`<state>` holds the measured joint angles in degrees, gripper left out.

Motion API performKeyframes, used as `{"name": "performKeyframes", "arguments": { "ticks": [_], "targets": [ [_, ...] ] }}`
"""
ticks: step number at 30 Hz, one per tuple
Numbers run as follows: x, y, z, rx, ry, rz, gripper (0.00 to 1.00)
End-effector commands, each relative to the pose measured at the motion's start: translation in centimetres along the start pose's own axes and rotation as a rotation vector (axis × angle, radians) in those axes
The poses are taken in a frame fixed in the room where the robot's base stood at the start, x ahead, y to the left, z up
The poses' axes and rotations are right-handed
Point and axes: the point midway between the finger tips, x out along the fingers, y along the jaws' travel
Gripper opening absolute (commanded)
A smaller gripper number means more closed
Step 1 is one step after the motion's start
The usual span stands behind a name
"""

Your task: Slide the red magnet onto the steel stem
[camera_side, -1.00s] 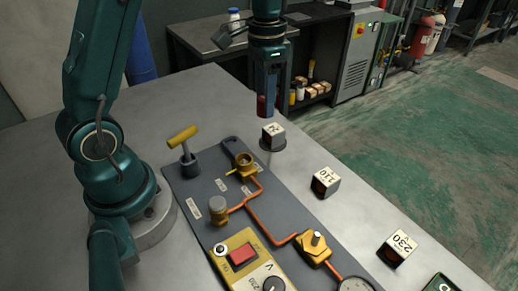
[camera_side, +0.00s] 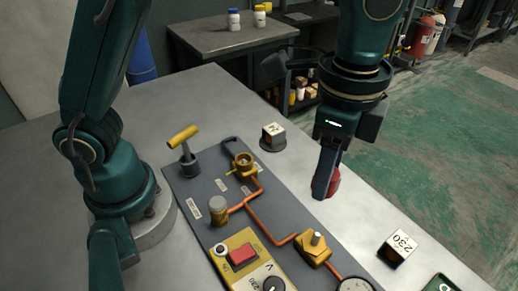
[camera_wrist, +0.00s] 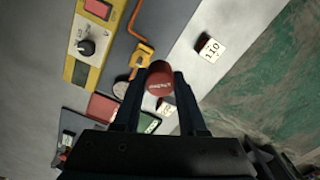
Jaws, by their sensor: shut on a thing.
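The red magnet (camera_wrist: 160,80) is a short cylinder held between the two fingers of my gripper (camera_wrist: 155,92) in the wrist view. In the side view the magnet (camera_side: 334,182) shows partly behind the fingers of my gripper (camera_side: 323,186). My gripper points down, and the magnet appears above the table's right part. The steel stem (camera_side: 316,238) stands upright on a brass valve body (camera_side: 312,251), nearer the side camera than the magnet. The magnet is apart from the stem.
A capped brass fitting (camera_side: 218,209), an open brass port (camera_side: 243,163) and a yellow-handled lever (camera_side: 184,138) rise from the panel. A cube (camera_side: 272,134) sits on a round base; the 230 cube (camera_side: 397,247) lies right. The 110 cube (camera_wrist: 208,47) shows in the wrist view.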

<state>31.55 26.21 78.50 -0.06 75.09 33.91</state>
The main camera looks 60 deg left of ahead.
Motion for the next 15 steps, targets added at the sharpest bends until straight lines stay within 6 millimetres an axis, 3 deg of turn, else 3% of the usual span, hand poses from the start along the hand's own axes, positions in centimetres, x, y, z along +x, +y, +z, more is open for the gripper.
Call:
{"name": "performKeyframes", "arguments": {
  "ticks": [3, 6, 15],
  "targets": [
    [0.1, 2.3, -1.2, 0.083, 0.000, 0.000, 0.00],
    [0.2, 3.4, -1.6, 0.117, -0.002, 0.001, 0.00],
    [1.9, 3.8, -1.6, 0.129, -0.005, 0.003, 0.00]
  ]
}}
